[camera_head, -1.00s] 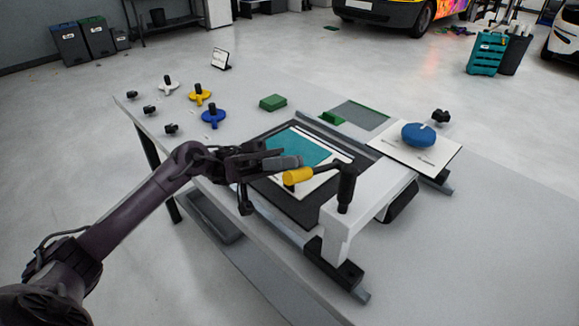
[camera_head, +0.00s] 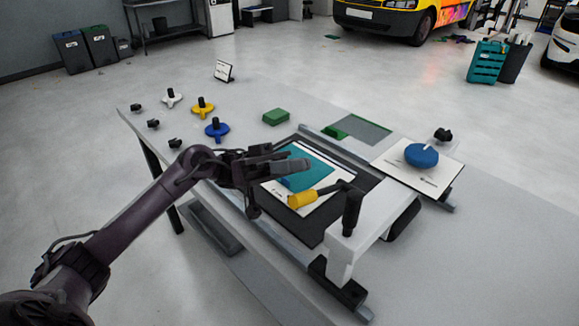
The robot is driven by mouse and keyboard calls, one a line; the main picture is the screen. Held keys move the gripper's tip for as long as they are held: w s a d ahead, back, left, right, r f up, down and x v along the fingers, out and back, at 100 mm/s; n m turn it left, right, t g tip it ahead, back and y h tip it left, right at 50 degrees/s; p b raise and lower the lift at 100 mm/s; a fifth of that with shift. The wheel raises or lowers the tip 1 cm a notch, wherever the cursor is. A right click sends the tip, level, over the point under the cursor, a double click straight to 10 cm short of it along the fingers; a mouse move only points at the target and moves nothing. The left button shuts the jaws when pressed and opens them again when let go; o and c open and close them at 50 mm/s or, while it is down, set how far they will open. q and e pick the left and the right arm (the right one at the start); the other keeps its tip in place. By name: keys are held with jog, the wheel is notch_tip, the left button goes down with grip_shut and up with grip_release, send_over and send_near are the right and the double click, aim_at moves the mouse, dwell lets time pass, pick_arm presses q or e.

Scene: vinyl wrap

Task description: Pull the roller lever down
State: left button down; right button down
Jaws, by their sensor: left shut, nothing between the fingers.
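The roller lever has a yellow handle (camera_head: 301,200) on a black arm that joins a black upright post (camera_head: 352,210) on the white roller bridge (camera_head: 372,232). The handle points left, over the teal-printed sheet on the machine bed. My left gripper (camera_head: 300,165) is shut and empty. In the picture it sits just above the yellow handle, with a visible gap between them. I cannot tell its height over the handle. My right gripper is not in view.
Blue, yellow and white knobs and several black ones lie at the table's left. A green block (camera_head: 275,117) stands behind the machine. The grey tabletop (camera_head: 470,265) is clear at front right.

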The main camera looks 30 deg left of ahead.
pick_arm(q)
jog(key=b+v, duration=0.6)
jog(key=v, duration=0.4)
jog(key=shift+r+b, duration=0.15)
jog(key=shift+b, duration=0.15)
jog(key=shift+a, duration=0.1)
